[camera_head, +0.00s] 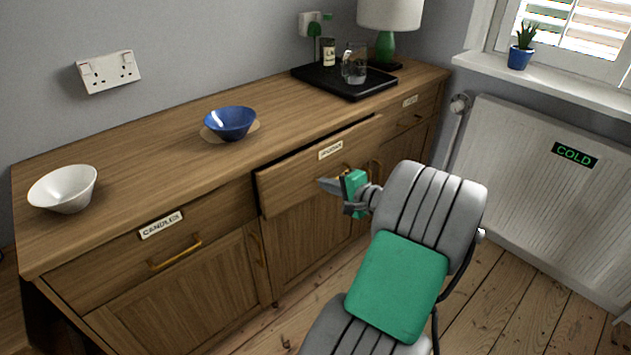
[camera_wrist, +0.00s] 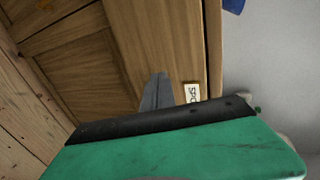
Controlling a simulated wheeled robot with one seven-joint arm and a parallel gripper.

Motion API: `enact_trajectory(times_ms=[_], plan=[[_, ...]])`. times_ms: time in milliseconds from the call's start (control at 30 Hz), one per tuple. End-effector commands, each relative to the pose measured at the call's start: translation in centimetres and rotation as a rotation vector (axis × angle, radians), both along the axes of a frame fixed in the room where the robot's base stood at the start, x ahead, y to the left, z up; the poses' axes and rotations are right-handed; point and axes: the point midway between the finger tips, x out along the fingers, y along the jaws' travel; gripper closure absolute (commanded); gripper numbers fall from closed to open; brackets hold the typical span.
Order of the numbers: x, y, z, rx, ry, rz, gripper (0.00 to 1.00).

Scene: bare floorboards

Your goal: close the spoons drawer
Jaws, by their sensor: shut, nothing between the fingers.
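The spoons drawer (camera_head: 291,186) is the middle drawer of a wooden sideboard and stands slightly out from the front. Its small label (camera_head: 330,150) also shows in part in the wrist view (camera_wrist: 191,93). My gripper (camera_head: 328,185) is shut and empty, with its tips at or just in front of the drawer face, below the label. I cannot tell whether they touch. In the wrist view the shut grey fingers (camera_wrist: 156,92) point at the wooden front. The drawer's handle is mostly hidden behind my gripper.
The candles drawer (camera_head: 110,262) on the left and the right drawer (camera_head: 408,117) look shut. On top are a white bowl (camera_head: 63,190), a blue bowl (camera_head: 231,123), a black tray (camera_head: 318,81) with a glass, and a lamp (camera_head: 386,45). A radiator (camera_head: 545,190) stands at right.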

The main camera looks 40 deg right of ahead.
Motion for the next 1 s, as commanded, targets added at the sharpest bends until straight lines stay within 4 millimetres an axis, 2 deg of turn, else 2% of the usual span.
enact_trajectory(times_ms=[33, 100, 200, 367, 667, 1000], plan=[[1.1, 0.2, -0.6, -0.001, -0.001, 0.006, 1.0], [2.4, 0.2, -0.5, -0.004, -0.001, 0.005, 1.0], [3.8, 0.2, -0.4, -0.002, 0.0, 0.004, 1.0], [4.7, 0.2, -0.2, -0.002, 0.0, 0.001, 1.0], [4.8, 0.2, -0.2, -0.002, 0.0, 0.001, 1.0], [9.3, 0.4, -0.1, 0.0, 0.001, 0.002, 1.0]])
